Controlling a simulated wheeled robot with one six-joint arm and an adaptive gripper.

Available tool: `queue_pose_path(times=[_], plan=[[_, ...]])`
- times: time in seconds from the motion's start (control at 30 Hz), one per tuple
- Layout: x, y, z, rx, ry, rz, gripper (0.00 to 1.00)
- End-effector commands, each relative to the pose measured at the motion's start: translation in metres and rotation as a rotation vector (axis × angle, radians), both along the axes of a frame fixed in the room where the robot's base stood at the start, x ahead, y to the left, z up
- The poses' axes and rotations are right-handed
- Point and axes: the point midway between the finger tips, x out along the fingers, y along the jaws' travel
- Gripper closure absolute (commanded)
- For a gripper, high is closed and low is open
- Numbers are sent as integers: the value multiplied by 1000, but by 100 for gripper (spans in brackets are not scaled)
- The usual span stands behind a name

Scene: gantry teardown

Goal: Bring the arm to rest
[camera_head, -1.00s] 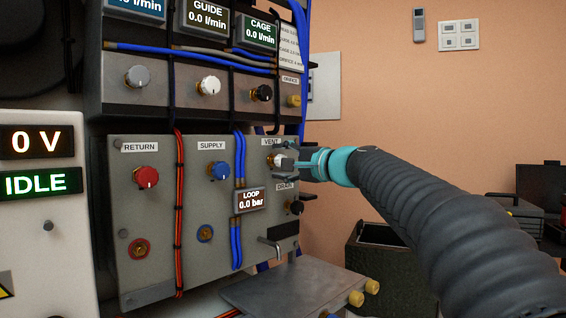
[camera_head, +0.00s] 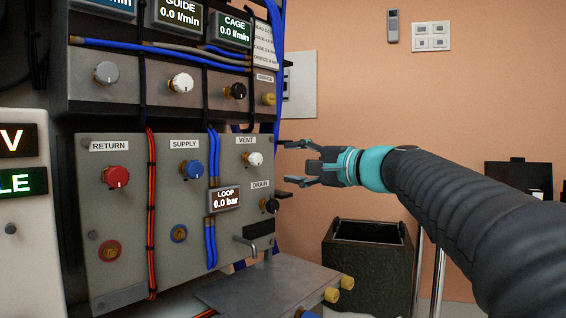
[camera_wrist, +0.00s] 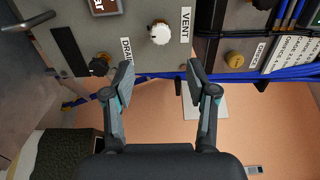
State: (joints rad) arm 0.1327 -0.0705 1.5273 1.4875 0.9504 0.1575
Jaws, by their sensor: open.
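My gripper (camera_head: 290,163) is open and empty in the head view, to the right of the grey valve panel (camera_head: 133,215). Its fingers point left toward the panel's right edge and are apart from the white VENT knob (camera_head: 253,159). In the wrist view, the two fingers (camera_wrist: 158,85) are spread wide. The VENT knob also shows there (camera_wrist: 160,33), beyond the fingertips. The black DRAIN knob (camera_head: 270,205) is below and left of the lower finger. My dark ribbed arm reaches in from the right.
A dark open bin (camera_head: 335,262) stands on the floor below my gripper. A metal shelf (camera_head: 265,287) with yellow knobs juts out below the panel. Blue hoses (camera_head: 279,60) run along the rack's right edge. The orange wall (camera_head: 350,100) behind my gripper leaves free room.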

Motion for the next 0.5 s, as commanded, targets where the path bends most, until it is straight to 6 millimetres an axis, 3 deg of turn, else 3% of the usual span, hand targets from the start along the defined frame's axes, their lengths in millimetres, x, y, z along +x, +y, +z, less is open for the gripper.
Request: queue_pose_path(times=[0.4, 0.5], plan=[[-4, -3, 0, -1, 0, 0, 43], [-10, -1, -8, -34, 8, 0, 43]])
